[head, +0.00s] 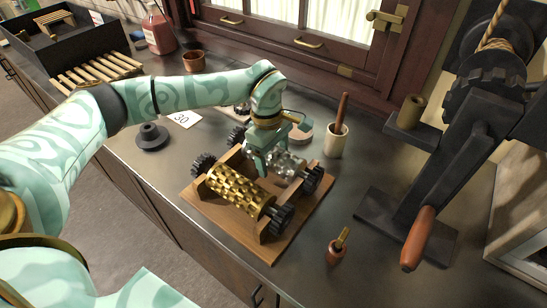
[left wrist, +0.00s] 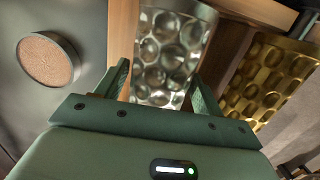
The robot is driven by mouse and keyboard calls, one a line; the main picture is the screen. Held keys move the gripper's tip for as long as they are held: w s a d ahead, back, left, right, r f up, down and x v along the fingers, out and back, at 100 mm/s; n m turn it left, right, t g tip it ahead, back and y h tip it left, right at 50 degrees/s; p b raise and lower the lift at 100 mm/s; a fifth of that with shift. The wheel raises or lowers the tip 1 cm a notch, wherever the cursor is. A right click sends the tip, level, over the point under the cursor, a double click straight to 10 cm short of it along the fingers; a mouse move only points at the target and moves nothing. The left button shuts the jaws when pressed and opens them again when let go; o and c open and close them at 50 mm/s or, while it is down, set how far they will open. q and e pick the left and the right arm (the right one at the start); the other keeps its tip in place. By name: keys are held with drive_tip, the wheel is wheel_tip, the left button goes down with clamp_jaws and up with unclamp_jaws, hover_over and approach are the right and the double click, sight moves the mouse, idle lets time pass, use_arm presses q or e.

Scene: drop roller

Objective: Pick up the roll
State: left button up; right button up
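A wooden stand (head: 275,248) on the counter carries two dimpled rollers, each with black gears. The gold roller (head: 238,190) lies at the front and also shows at the right of the left wrist view (left wrist: 262,82). The silver roller (head: 288,165) lies behind it. My left gripper (head: 270,163) is over the silver roller, pointing down. In the left wrist view the fingers (left wrist: 160,88) are open, one on each side of the silver roller (left wrist: 168,55). I cannot tell whether they touch it. My right gripper is not in view.
A black hand-cranked machine (head: 440,170) stands at the right. A cup with a wooden handle (head: 336,140), a small brush-like tool (head: 338,246), a round tin (head: 300,132) and a black weight (head: 151,136) surround the stand. A wooden rack (head: 95,70) is at the left. The counter's front is clear.

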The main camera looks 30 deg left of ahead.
use_arm(q)
clamp_jaws()
drive_tip(key=shift+r, duration=0.1)
